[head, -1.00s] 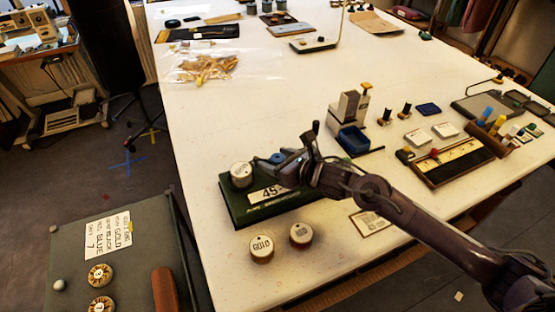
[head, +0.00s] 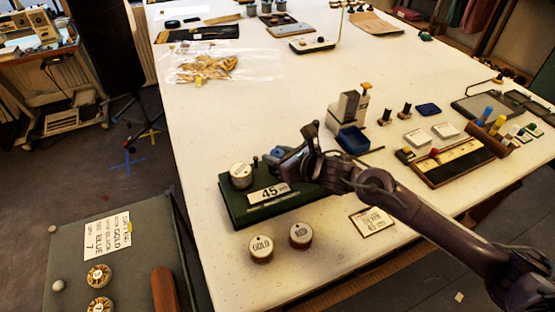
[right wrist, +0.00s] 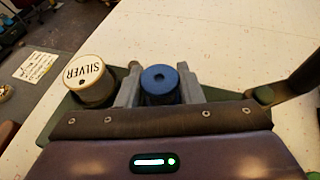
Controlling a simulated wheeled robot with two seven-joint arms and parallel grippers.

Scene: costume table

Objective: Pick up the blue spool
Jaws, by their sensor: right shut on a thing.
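In the head view my right gripper (head: 277,157) is above the back of a green block (head: 233,207) with a "45" label. Whether the spool's bottom is clear of the block is hidden. A spool with a white top marked SILVER (right wrist: 88,78) is just left of the fingers; it also shows in the head view (head: 241,175). My left gripper is not in view.
Spools marked GOLD (head: 261,248) and RED (head: 300,235) stand on the white table in front of the block. A small printed card (head: 371,220) lies to their right. A grey device with a blue tray (head: 354,140) stands behind my right arm.

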